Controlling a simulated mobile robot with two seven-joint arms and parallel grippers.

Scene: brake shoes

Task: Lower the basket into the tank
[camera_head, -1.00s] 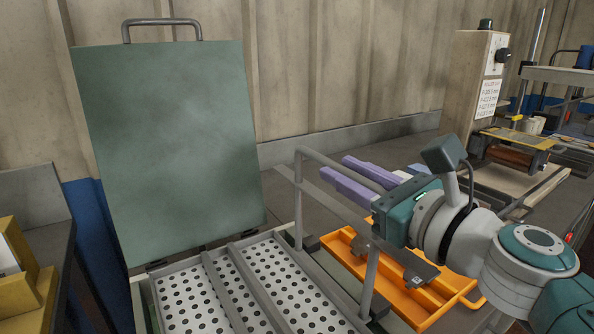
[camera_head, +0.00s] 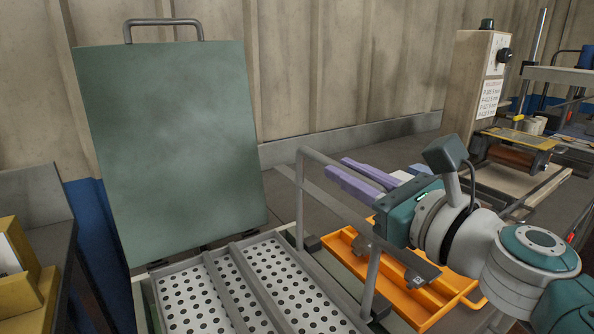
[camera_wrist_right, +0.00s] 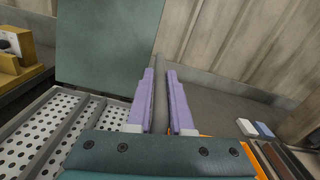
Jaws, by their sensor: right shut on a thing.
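The basket (camera_head: 300,283) has a white perforated floor with grey bars across it and a grey hoop handle (camera_head: 371,285) rising on its right. It lies at the mouth of the tank (camera_head: 143,303); how deep it sits is cut off by the bottom edge. The tank's green lid (camera_head: 165,150) stands open behind. My right gripper (camera_head: 339,168) has its purple fingers shut on the handle's top bar. In the right wrist view a grey bar runs between the fingers (camera_wrist_right: 160,75). My left gripper is out of view.
An orange tray (camera_head: 440,300) lies on the bench to the right, below my right gripper. A press-like machine (camera_head: 500,130) stands at the back right.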

